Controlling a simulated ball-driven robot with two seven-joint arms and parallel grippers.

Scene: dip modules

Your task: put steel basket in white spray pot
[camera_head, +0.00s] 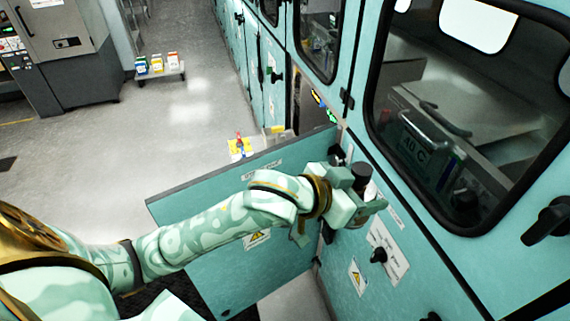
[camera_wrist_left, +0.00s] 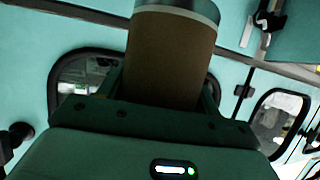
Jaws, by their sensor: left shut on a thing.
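My left gripper (camera_head: 366,207) is in front of the teal cabinet wall, just right of an open door panel. It is shut on a cylinder (camera_wrist_left: 170,55), which looks brownish with a pale metal rim in the left wrist view. In the head view only a small dark-topped part of something shows between the gripper parts. I cannot tell whether the cylinder is the steel basket. I cannot make out a white spray pot. My right gripper is not in view.
The open teal door panel (camera_head: 205,215) stands out below my left forearm. Large windows (camera_head: 470,110) in the cabinet wall show metal equipment inside, with a "40 C" label. Black knobs (camera_head: 378,256) stick out from the wall.

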